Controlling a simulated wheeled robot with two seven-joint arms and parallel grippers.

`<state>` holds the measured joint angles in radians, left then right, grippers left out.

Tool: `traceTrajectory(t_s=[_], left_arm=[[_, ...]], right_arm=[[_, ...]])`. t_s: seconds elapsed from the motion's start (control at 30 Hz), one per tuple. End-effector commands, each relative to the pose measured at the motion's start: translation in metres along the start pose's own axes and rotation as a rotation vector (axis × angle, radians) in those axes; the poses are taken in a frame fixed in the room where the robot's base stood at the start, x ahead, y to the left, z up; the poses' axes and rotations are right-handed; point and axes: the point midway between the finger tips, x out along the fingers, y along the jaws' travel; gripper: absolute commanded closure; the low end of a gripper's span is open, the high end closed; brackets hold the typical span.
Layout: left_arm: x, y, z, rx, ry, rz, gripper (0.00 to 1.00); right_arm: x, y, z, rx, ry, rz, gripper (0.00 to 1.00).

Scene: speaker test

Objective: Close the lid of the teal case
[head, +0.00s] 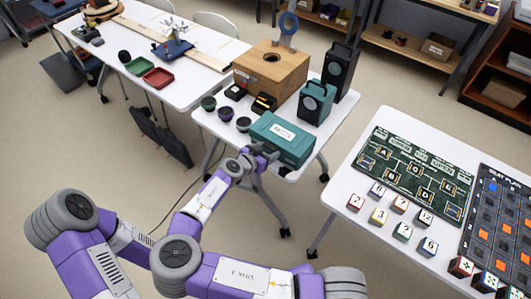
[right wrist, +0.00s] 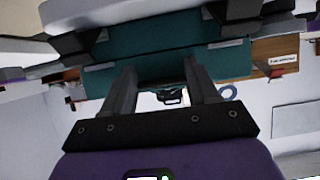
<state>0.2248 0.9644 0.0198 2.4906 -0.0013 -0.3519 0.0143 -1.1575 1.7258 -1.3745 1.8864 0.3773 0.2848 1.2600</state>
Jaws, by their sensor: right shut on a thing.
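The teal case (head: 290,150) stands at the front edge of the middle white table, with a pale label on its lid (head: 265,124). The lid lies over the case; I cannot tell whether it is fully down. My right gripper (head: 253,157) is at the case's left front side. In the right wrist view, the teal case (right wrist: 165,65) fills the upper middle, with a seam across it. There, the two fingers of my right gripper (right wrist: 158,78) stand apart and reach to the case, shut on it. Their contact point is partly hidden. My left gripper is not in view.
A teal speaker (head: 315,103), a dark speaker (head: 340,72) and a wooden box (head: 262,78) stand behind the case. A right-hand table (head: 335,200) holds boards and several cubes; floor separates the tables.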

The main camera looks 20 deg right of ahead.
Motion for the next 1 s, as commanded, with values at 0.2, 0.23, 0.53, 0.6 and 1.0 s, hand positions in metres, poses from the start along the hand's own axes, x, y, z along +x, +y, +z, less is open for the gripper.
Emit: traceTrajectory(t_s=[0.2,0.23,0.53,0.6,1.0], left_arm=[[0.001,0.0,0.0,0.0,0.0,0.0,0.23],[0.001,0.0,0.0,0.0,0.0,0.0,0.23],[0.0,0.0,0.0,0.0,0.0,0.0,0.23],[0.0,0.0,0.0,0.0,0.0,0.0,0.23],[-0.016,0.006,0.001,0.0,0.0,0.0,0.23]], right_arm=[[0.002,0.004,0.01,-0.006,-0.017,0.015,0.32],[0.002,0.004,0.01,-0.006,-0.016,0.014,0.27],[0.001,0.002,0.007,-0.006,-0.012,0.006,0.15],[0.0,0.002,0.006,-0.005,-0.011,0.005,0.15],[-0.03,0.001,-0.051,-0.002,-0.013,0.005,0.15]])
